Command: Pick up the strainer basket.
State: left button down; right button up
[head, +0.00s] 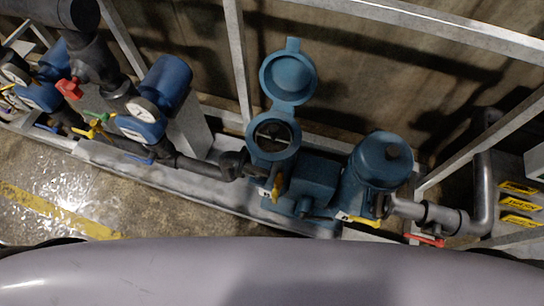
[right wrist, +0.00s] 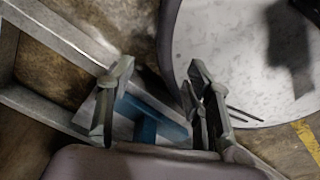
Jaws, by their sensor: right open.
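The strainer basket (head: 272,134) sits inside the round opening of the blue strainer housing in the head view, and only its dark top shows. The housing's round blue lid (head: 288,76) is swung open toward the wall. My right gripper (right wrist: 158,75) shows only in the right wrist view. Its two fingers are apart, with nothing between the tips. A blue T-shaped part (right wrist: 150,118) shows beyond the fingers; I cannot tell what it is. My left gripper is in neither view.
A blue pump motor (head: 378,165) stands right of the strainer. Pipes with gauges and coloured valve handles (head: 144,118) are at the left. A metal frame post (head: 238,60) rises behind. A yellow-handled valve (head: 276,186) is just below the opening. The wet floor (head: 60,170) at front left is clear.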

aim_at(273, 137)
jog(key=j, duration=0.3)
jog(key=i+j, duration=0.15)
jog(key=j+z, duration=0.5)
jog(key=j, duration=0.2)
jog(key=j+z, duration=0.5)
jog(key=j, duration=0.25)
jog(key=z, duration=0.55)
jog(key=k+l+z, duration=0.1)
jog(key=l, duration=0.45)
